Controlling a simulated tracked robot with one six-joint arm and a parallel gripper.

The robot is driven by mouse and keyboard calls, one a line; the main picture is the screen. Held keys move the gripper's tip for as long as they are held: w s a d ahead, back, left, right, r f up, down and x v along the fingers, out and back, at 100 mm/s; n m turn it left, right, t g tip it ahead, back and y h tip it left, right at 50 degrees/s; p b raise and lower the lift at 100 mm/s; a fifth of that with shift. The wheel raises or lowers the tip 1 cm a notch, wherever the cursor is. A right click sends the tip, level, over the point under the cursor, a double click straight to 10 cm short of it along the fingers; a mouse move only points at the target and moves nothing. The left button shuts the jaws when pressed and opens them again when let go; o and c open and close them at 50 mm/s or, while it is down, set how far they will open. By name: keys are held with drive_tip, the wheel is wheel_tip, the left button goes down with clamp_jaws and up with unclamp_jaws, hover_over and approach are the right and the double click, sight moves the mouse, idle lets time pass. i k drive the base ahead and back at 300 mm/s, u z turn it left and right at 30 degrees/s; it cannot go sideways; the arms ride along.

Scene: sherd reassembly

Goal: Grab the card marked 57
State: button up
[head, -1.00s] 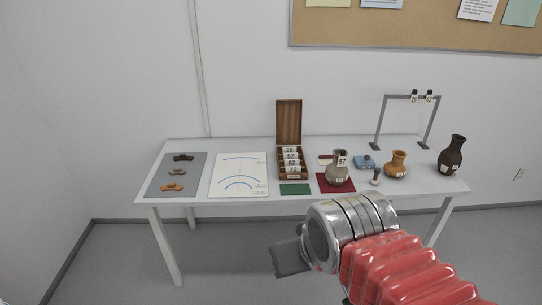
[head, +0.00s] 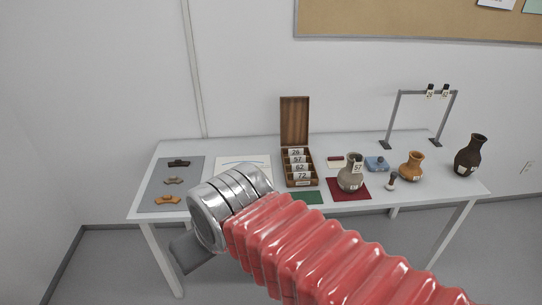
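The card marked 57 (head: 297,159) stands in an open wooden box (head: 294,121) on the table, between the card marked 26 (head: 296,152) and the card marked 62 (head: 300,167). A card marked 72 (head: 302,176) is at the front of the box. A grey-brown jug (head: 350,181) to the right also bears a tag reading 57 (head: 357,168). My gripper (head: 187,254) points down and left in front of the table's front edge, well away from the box. Its fingers show only as a dark block, so its opening cannot be made out.
The table (head: 228,146) also holds a grey mat with several sherds (head: 175,181), a white drawing sheet (head: 243,162) partly behind my arm, a green cloth (head: 314,197), a dark red cloth (head: 341,194), an orange jug (head: 411,166), a dark vase (head: 470,156) and a metal frame (head: 393,118).

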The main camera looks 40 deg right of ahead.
sight(301, 158)
drive_tip(key=i, duration=0.9)
drive_tip(key=z, duration=0.75)
drive_tip(key=i, duration=0.75)
drive_tip(key=z, duration=0.55)
